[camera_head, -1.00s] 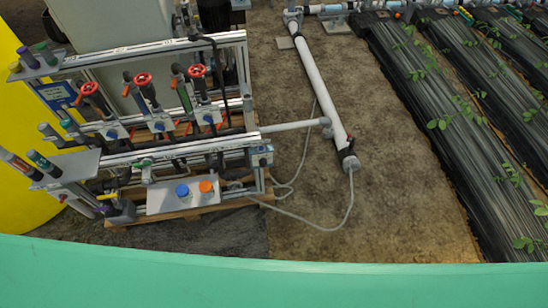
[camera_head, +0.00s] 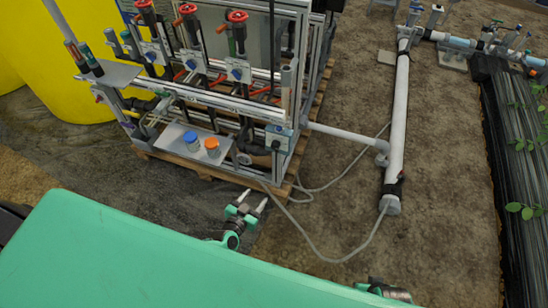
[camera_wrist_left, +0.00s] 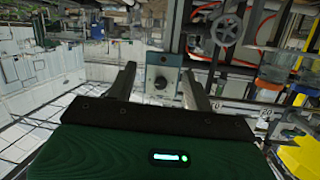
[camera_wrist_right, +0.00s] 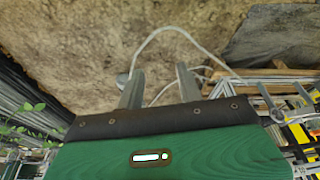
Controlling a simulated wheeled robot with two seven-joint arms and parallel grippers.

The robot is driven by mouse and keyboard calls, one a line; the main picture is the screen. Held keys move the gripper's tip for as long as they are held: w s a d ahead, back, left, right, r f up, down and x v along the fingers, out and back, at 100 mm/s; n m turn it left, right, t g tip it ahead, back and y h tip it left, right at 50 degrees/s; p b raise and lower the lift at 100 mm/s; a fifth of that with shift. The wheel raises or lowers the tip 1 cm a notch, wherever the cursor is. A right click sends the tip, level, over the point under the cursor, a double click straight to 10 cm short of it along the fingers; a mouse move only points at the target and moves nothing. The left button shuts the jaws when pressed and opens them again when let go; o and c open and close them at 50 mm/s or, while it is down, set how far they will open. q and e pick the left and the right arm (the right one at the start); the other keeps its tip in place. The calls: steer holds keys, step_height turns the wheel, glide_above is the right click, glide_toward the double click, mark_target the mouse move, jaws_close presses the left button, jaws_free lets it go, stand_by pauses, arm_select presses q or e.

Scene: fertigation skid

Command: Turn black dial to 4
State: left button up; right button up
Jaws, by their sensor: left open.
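A small grey-blue box (camera_head: 277,138) is mounted at the right front corner of the skid frame. It carries a small round dial, too small to read for colour or setting. In the left wrist view the box (camera_wrist_left: 162,74) and its dial (camera_wrist_left: 160,83) appear between my finger lines. My left gripper (camera_head: 254,198) is open and empty, in front of and below the box, apart from it. My right gripper (camera_wrist_right: 159,69) is open and empty above the soil; in the head view, only part of it shows at the bottom edge.
The skid (camera_head: 205,95) has red-handled valves (camera_head: 237,16) and a plate with a blue cap (camera_head: 190,138) and an orange cap (camera_head: 212,145). A wooden pallet (camera_head: 222,173) lies underneath. A white pipe (camera_head: 398,115) and a grey hose (camera_head: 330,258) lie to the right. Bare soil surrounds them.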

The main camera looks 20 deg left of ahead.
arm_select(q)
step_height(320, 180, up, 3)
steer(key=w+n+t+b, duration=0.1)
steer(key=w+t+b, duration=0.1)
steer(key=w+b, duration=0.1)
steer(key=n+t+y+b, duration=0.1)
steer(key=y+b, duration=0.1)
steer(key=b, duration=0.1)
glide_toward(275, 148)
arm_select(e)
step_height(275, 148, up, 12)
steer(key=s+r+t, duration=0.1)
steer(key=s, duration=0.1)
arm_select(q)
steer(key=w+b, duration=0.2)
steer(key=w, duration=0.5)
steer(key=shift+w, duration=1.2)
arm_select(e)
steer(key=w+a+f+t+y, duration=0.2)
steer(key=w+a+t, duration=0.2)
steer(key=a, duration=0.2)
steer(key=shift+w+n+y, duration=0.3)
steer(key=shift+w, duration=0.05)
arm_select(q)
steer(key=c, duration=1)
arm_select(e)
steer(key=shift+d, duration=0.1)
